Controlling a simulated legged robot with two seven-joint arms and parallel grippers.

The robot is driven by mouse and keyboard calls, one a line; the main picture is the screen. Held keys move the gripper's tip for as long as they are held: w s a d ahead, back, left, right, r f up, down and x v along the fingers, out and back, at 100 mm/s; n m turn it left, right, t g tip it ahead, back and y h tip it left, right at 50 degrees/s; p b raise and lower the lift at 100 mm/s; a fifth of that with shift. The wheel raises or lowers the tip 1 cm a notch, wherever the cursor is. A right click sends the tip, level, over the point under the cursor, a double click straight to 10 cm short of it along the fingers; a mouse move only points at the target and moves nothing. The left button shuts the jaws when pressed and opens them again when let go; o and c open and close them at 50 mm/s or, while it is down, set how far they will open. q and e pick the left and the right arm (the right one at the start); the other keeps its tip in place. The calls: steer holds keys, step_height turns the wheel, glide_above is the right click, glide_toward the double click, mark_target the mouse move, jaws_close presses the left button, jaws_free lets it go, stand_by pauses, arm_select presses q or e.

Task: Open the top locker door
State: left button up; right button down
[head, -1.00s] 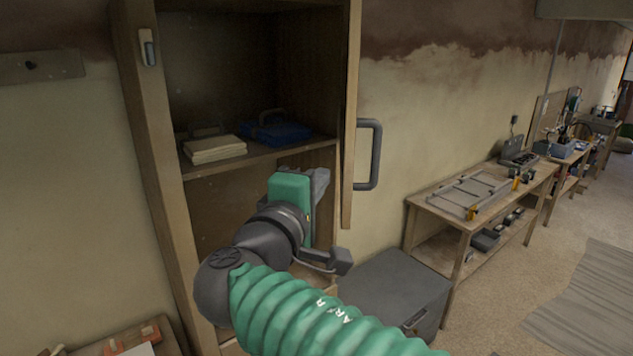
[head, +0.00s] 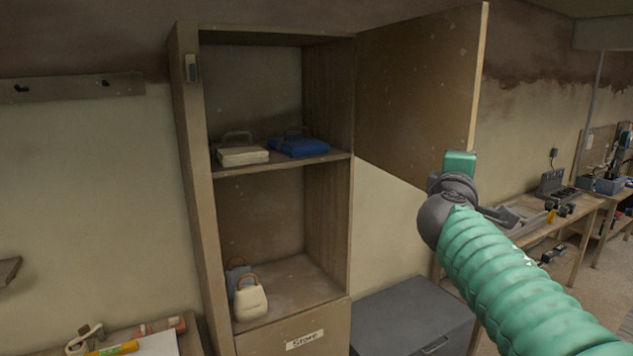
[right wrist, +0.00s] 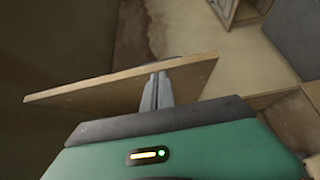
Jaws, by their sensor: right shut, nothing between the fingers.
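The top locker door (head: 415,85) stands wide open in the head view, swung out to the right with its plain inner face showing. Its handle is hidden from view. The locker (head: 190,190) is open, with an upper and a lower compartment in sight. My right gripper is at the door's lower free corner in the head view, its fingers hidden there. In the right wrist view its fingers (right wrist: 158,85) are shut and empty, close against the door panel (right wrist: 95,88); I cannot tell whether they touch. My left gripper is out of view.
A cream case (head: 242,156) and a blue case (head: 300,147) lie on the upper shelf. A cream bag (head: 250,300) stands below, beside a grey one. A grey chest (head: 410,310) stands right of the locker, and workbenches line the wall beyond.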

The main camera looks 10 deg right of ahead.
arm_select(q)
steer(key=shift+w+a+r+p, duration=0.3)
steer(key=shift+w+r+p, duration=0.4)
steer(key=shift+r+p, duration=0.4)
arm_select(e)
steer(key=w+d, duration=0.4)
steer(key=d, duration=0.9)
steer(key=shift+f, duration=0.3)
